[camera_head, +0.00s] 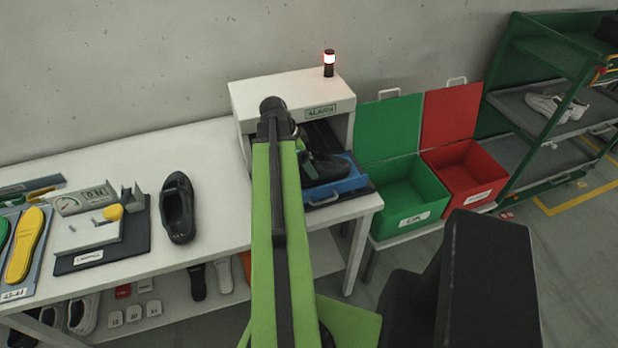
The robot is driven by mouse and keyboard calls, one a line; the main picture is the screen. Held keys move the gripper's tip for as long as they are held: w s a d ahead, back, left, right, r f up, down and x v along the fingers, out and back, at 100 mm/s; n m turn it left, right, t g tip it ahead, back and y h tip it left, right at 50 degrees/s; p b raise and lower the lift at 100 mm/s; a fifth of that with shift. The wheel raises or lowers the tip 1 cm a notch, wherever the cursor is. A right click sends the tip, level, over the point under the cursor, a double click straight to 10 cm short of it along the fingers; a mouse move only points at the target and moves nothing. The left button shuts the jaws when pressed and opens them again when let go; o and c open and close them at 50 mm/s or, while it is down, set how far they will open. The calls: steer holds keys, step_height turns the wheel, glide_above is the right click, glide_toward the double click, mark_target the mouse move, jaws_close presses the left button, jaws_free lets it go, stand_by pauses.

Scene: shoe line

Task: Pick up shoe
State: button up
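A black shoe (177,208) lies on the white table, left of my green arm, with its opening facing up and its toe toward the front. A second dark shape (326,168), which looks like a black shoe, sits on the blue tray (341,184) at the mouth of the white box. My gripper (306,165) is mostly hidden behind my arm, close to this dark shape. I cannot tell whether it touches or holds it, or where its fingertips are. A pair of white shoes (556,106) rests on the green rack at the right.
A gauge stand (88,235) and yellow insole (25,245) lie at the table's left. Bare tabletop (120,165) lies behind them.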

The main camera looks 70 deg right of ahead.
steer(key=b+x, duration=0.1)
steer(key=x, duration=0.1)
steer(key=b+x, duration=0.2)
steer(key=shift+a+f, duration=0.15)
steer(key=shift+f, duration=0.2)
steer(key=shift+r, duration=0.15)
steer(key=shift+c, duration=0.4)
